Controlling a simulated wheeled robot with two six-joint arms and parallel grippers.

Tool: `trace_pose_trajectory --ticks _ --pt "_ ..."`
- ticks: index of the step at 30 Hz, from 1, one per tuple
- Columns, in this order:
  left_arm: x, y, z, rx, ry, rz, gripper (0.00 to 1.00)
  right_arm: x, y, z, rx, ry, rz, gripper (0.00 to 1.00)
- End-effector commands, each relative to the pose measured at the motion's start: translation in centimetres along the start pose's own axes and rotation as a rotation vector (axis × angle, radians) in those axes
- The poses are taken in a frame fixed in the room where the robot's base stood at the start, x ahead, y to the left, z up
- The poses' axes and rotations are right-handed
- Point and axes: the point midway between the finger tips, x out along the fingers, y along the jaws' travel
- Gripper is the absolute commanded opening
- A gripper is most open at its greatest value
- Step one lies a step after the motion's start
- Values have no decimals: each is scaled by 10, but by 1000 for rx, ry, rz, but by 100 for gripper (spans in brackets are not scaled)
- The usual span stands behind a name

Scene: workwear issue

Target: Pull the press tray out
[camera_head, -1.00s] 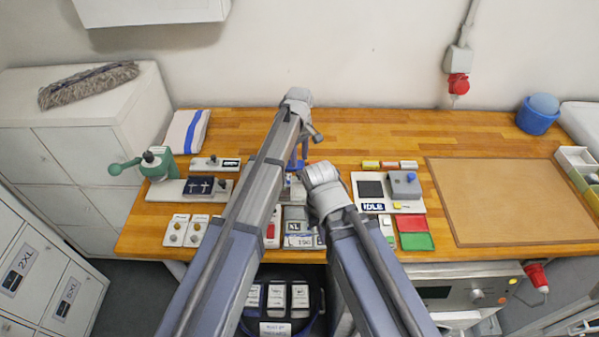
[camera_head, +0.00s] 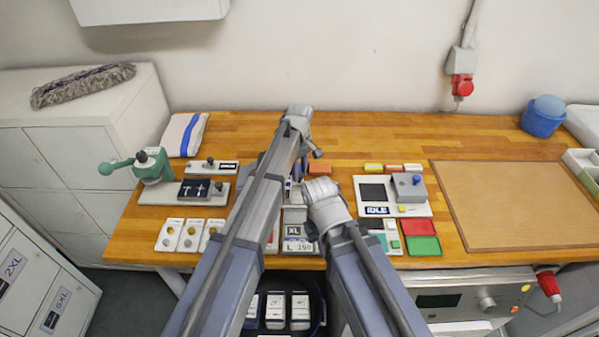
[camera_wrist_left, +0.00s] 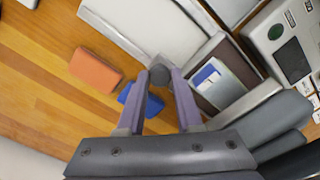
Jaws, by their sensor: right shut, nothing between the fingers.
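The press tray cannot be told for sure in the head view, where my arms cover the middle of the bench. In the left wrist view a dark round knob (camera_wrist_left: 160,73) sits at the fingertips of my left gripper (camera_wrist_left: 161,84), beside a white unit (camera_wrist_left: 135,30). The fingers are apart. I cannot tell whether they grip the knob. A brown recess (camera_wrist_left: 210,88) with a blue-and-white card lies right of them. In the head view my left gripper (camera_head: 299,168) is over the middle of the bench. My right gripper (camera_head: 322,190) is shut and empty, nearer the front.
An orange block (camera_wrist_left: 95,69) and a blue object (camera_wrist_left: 141,100) lie close to the left fingers. A green hand press (camera_head: 152,166) stands at left. A unit reading IDLE (camera_head: 407,211) and red and green trays (camera_head: 423,245) are right of my arms. The brown mat (camera_head: 500,205) is clear.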

Motion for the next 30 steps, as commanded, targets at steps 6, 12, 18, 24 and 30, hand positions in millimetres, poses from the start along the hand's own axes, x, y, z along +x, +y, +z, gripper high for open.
trace_pose_trajectory --ticks 6,12,18,24,30 --pt "0 0 0 0 0 0 5 0 0 0 0 0 0 0" --pt "0 0 0 0 0 0 0 0 0 0 0 0 0 0" --pt "0 0 0 0 0 0 0 0 0 0 0 0 0 0" --pt "0 0 0 0 0 0 0 0 0 0 0 0 0 0" --pt "0 0 0 0 0 0 0 0 0 0 0 0 0 0"
